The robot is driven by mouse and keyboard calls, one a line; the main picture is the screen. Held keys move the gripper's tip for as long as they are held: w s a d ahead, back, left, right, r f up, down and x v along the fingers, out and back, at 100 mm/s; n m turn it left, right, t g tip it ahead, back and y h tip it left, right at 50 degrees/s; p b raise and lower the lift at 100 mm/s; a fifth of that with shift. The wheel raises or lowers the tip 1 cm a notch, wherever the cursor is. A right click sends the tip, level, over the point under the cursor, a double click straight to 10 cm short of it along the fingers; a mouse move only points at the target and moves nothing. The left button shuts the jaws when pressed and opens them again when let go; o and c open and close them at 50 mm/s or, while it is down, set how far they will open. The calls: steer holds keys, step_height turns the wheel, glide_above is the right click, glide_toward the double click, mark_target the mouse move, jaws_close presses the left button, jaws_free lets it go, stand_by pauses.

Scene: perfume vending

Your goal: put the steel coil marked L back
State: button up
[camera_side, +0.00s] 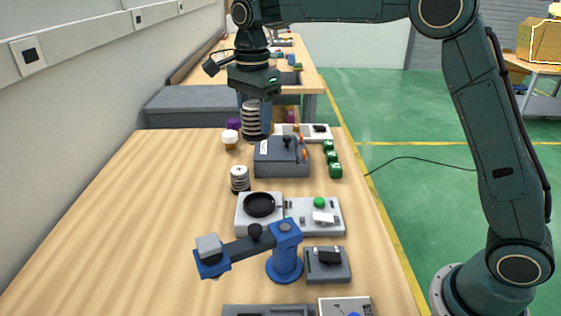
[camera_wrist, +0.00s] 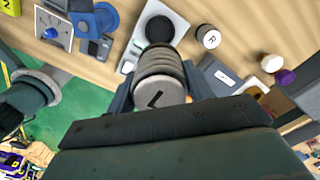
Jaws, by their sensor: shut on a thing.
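The steel coil marked L (camera_wrist: 160,80) is a ribbed cylinder with a black L on its pale end face. My gripper (camera_wrist: 160,92) is shut on it, with one finger on each side. In the side view my gripper (camera_side: 257,108) holds this coil (camera_side: 250,120) upright at the far part of the table, seemingly above the surface. A second coil, marked R (camera_wrist: 209,37), stands on the table apart from my gripper; it also shows in the side view (camera_side: 239,179). Its letter is readable only in the wrist view.
A grey box with levers (camera_side: 281,157), a jar with a white cap (camera_side: 230,139), a purple object (camera_side: 233,124) and several green cubes (camera_side: 333,158) stand nearby. A white unit with a black round dish (camera_side: 259,205) and a blue toy-like arm (camera_side: 284,250) lie nearer. The table's left side is clear.

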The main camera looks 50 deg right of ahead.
steer(key=w+d+f, duration=0.2)
steer(key=w+d, duration=0.1)
steer(key=d, duration=0.4)
steer(key=w+d+f, duration=0.2)
steer(key=d+f, duration=0.1)
steer(key=d, duration=0.4)
step_height(320, 180, down, 16)
steer(key=shift+r, duration=0.15)
steer(key=shift+f, duration=2.1)
steer(key=shift+f, duration=0.15)
steer(key=o, duration=1.1)
